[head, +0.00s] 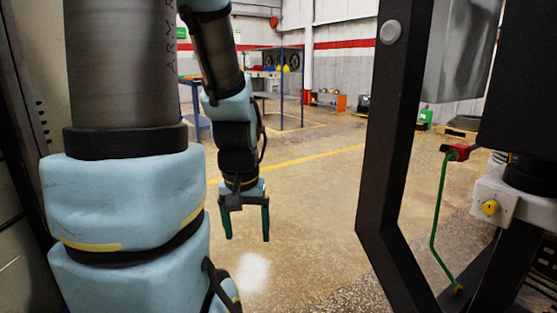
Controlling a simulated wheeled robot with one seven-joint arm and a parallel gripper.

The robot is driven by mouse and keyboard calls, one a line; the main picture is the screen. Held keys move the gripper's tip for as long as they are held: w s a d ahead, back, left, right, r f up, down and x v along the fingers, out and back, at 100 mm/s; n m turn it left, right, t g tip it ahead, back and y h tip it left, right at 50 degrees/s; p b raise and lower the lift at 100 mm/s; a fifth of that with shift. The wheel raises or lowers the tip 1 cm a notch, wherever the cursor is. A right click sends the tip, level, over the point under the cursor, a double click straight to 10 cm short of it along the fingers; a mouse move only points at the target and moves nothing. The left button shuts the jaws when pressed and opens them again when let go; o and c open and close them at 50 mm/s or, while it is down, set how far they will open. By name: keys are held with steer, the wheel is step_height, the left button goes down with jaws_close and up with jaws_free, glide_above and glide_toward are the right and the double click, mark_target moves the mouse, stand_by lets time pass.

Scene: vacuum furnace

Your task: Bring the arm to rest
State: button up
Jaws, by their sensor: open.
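My gripper (247,234) hangs in the middle left of the head view and points down. Its two dark green fingers are spread apart with nothing between them. It is above the floor, and no object touches it. My arm's large light blue and dark links fill the left side of the view and reach back to the gripper.
The concrete floor (310,210) between is clear. A workbench (265,73) stands far back.

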step_height(320, 180, up, 18)
steer(key=p, duration=1.5)
steer(key=shift+p, duration=0.4)
steer(key=shift+c, duration=0.4)
